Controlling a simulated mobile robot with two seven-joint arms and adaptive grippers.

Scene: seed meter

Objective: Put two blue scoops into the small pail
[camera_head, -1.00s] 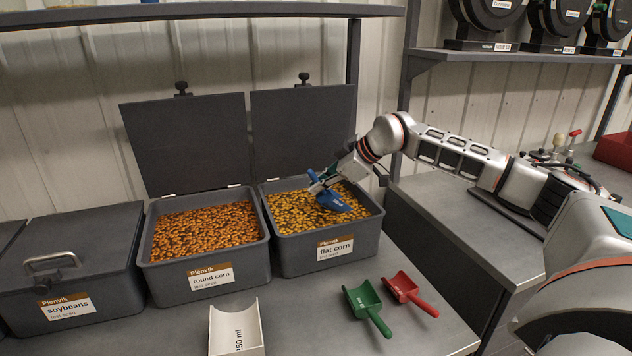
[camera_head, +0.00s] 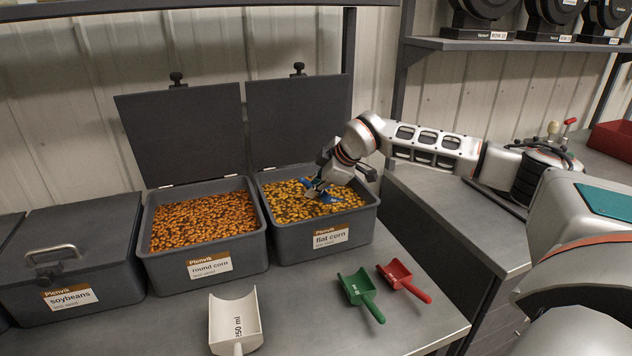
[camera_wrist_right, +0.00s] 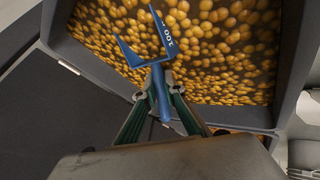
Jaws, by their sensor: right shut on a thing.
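The blue scoop (camera_head: 328,203) is in the open flat corn bin (camera_head: 283,243), low at the yellow corn. In the right wrist view, the blue scoop (camera_wrist_right: 165,32) shows its two side walls and a "100" mark. Corn shows between the walls; I cannot tell how full it is or how deep it sits. My right gripper (camera_head: 318,186) is shut on the scoop's handle, and its fingers also show in the right wrist view (camera_wrist_right: 160,82). No small pail is in view. My left gripper is not in view.
The round corn bin (camera_head: 150,268) stands open to the left, and the soybeans bin (camera_head: 95,235) is closed. A white 250 ml scoop (camera_head: 234,322), a green scoop (camera_head: 357,287) and a red scoop (camera_head: 398,273) lie in front. Upright lids (camera_head: 298,120) stand behind the open bins.

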